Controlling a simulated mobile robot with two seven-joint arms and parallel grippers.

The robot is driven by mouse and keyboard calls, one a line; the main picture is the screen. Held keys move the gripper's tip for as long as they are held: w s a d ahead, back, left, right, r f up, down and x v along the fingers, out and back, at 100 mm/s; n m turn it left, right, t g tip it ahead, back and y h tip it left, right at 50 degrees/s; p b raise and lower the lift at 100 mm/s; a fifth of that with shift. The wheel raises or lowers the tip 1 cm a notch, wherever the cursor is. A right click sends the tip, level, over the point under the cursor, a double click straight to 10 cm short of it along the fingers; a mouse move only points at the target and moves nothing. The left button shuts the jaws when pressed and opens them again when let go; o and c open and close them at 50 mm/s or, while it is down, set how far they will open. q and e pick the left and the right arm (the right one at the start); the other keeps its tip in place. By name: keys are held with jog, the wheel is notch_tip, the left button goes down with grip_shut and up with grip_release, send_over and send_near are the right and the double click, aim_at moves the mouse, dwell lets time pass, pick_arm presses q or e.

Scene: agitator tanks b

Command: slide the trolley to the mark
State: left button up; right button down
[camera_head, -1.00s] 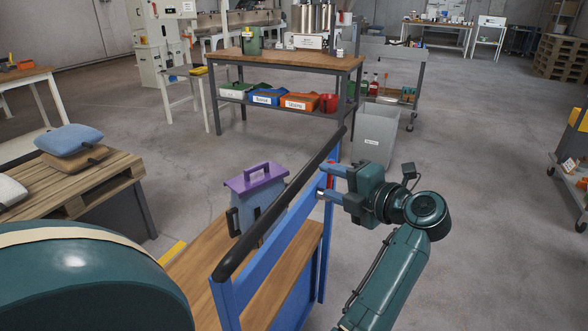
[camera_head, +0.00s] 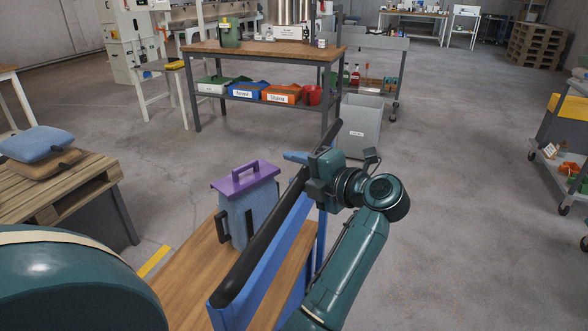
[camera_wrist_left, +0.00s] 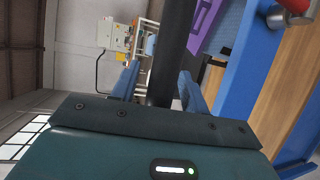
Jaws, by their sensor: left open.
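The trolley has a blue frame (camera_head: 283,247), a wooden deck (camera_head: 190,275) and a long black handle bar (camera_head: 262,240) slanting along its near side. In the left wrist view the handle bar (camera_wrist_left: 172,50) runs between the blue fingers of my left gripper (camera_wrist_left: 158,85). My left gripper (camera_head: 299,170) is open at the far end of the bar in the head view, with one finger partly hidden. A grey-blue canister with a purple lid (camera_head: 248,205) stands upright on the deck. A yellow strip (camera_head: 153,261) lies on the floor left of the trolley. My right gripper is out of view.
A pallet stack with cushions (camera_head: 62,190) stands left of the trolley. A grey bin (camera_head: 360,130) and a workbench (camera_head: 255,48) with coloured boxes are ahead. A shelf cart (camera_head: 560,150) stands at the right. The floor between bin and cart is clear.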

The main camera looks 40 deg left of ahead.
pick_arm(q)
grip_shut()
dwell(0.5)
